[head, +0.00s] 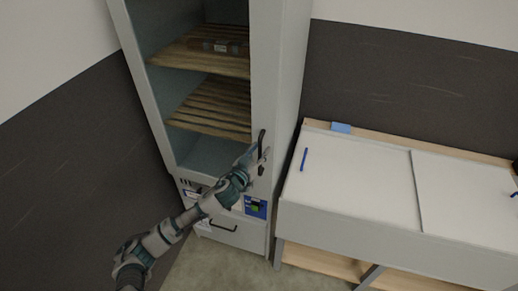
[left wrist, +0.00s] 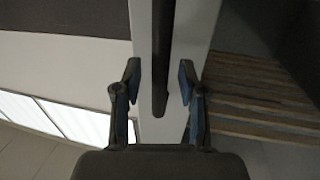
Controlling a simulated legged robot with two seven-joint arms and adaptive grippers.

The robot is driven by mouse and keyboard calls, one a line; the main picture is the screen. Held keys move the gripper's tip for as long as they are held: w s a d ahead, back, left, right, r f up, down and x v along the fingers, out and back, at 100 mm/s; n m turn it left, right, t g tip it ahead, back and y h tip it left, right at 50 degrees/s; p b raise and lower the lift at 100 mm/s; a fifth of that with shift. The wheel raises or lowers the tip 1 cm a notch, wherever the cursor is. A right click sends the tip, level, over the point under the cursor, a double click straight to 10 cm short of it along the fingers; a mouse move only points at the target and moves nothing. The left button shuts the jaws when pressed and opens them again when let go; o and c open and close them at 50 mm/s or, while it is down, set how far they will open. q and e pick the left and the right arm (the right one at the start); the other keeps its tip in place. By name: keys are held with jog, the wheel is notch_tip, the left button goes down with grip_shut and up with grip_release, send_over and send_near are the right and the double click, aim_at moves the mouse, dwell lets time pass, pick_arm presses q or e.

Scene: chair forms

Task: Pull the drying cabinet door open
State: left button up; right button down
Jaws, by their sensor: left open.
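The drying cabinet (head: 285,75) is tall and pale grey, with slatted wooden shelves showing inside through its door front. A dark vertical handle (head: 262,140) sits on the door's right-hand upright. The door looks shut; whether its middle is glass is hard to tell. My left gripper (head: 262,160) is open at the lower part of the handle. In the left wrist view the dark handle (left wrist: 162,60) runs down between the two spread fingers (left wrist: 158,85), with a gap on each side. My right gripper is not in view.
A white-topped bench (head: 350,180) with blue handles stands right of the cabinet. A lower drawer with a dark handle (head: 222,227) is under the door. A small dark object (head: 220,47) lies on the upper shelf. Floor (head: 210,270) is clear in front.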

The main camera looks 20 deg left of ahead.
pick_arm(q)
jog(key=shift+w+d, duration=0.2)
jog(key=shift+d, duration=0.2)
jog(key=shift+a, duration=0.45)
grip_shut()
jog(key=shift+a, duration=0.1)
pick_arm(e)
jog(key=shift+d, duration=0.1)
